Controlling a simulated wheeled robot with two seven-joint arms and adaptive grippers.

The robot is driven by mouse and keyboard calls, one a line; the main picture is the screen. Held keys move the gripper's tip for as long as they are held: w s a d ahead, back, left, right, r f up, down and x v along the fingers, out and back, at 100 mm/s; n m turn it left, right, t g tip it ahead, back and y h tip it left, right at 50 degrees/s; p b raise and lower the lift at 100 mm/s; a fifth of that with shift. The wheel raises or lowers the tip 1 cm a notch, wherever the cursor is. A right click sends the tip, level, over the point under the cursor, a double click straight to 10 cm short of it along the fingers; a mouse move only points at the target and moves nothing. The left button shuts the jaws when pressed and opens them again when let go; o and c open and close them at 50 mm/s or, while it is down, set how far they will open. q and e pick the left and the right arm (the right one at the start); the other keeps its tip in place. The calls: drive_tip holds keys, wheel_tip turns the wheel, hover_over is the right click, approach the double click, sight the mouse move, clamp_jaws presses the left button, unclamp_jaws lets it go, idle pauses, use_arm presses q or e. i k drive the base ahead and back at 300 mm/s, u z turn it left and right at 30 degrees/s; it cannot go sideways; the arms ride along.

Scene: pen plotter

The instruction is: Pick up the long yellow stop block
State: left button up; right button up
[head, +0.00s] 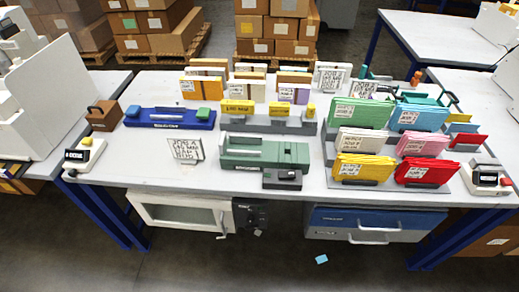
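A long yellow block (238,107) sits at the left end of a grey rack (268,126) in the middle of the table. A shorter yellow block (278,109) sits in the middle of the same rack, and a small yellow piece (310,109) stands at its right end. The long block looks the widest of these. Neither of my grippers can be made out in the head view.
A green device (264,152) and a label stand (186,150) are in front. Stacks of coloured cards (362,114) fill the right side. Bare table shows at front left.

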sight(228, 106)
drive_tip(key=k, duration=0.6)
drive_tip(key=z, duration=0.65)
drive_tip(key=i, duration=1.85)
drive_tip(key=u, duration=0.45)
